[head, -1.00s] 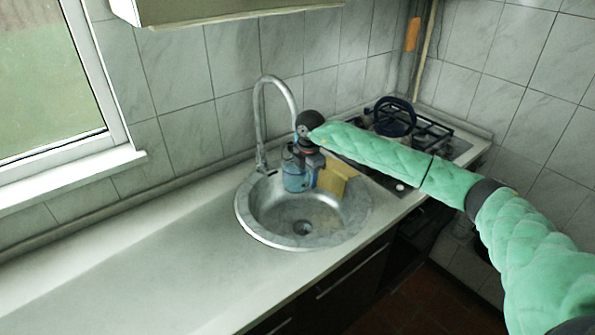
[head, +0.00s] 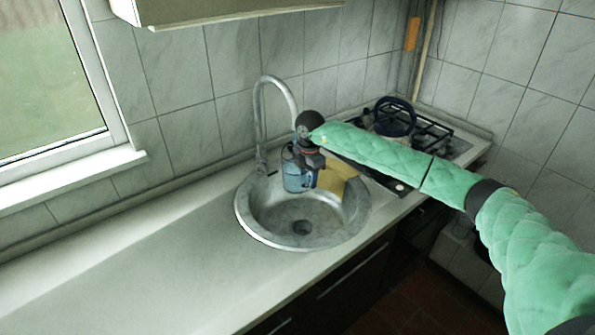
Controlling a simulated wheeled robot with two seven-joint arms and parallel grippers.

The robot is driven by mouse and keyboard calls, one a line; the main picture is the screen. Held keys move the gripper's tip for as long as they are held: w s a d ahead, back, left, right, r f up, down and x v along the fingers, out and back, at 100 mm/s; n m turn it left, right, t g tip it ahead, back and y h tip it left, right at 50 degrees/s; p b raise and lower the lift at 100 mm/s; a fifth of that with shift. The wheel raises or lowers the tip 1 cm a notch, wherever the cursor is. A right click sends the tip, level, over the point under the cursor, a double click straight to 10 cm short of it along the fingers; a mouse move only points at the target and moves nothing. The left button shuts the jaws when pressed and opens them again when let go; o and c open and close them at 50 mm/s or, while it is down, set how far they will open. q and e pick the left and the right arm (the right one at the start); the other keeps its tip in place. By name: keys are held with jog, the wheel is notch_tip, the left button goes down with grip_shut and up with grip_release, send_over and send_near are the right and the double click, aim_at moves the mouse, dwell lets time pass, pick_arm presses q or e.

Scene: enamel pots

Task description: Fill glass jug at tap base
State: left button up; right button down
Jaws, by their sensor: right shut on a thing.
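The tap (head: 262,120) rises behind the round metal sink (head: 265,236) and its spout arches over to the right. A glass jug (head: 297,182), bluish and see-through, is under the spout at the back of the sink bowl. My right gripper (head: 307,165) is shut on the jug from above; its fingers are small and partly hidden against the jug. I cannot tell whether the jug touches the sink. No water stream can be made out. My left gripper is not in view.
A gas hob (head: 430,136) with a dark round pan or lid (head: 394,117) is at the far right. The counter (head: 150,260) left of the sink is clear.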

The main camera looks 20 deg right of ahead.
jog(key=s+a, duration=0.4)
jog(key=s, duration=0.4)
jog(key=shift+s+r+p, duration=0.15)
jog(key=shift+s+p, duration=0.15)
dwell(1.1)
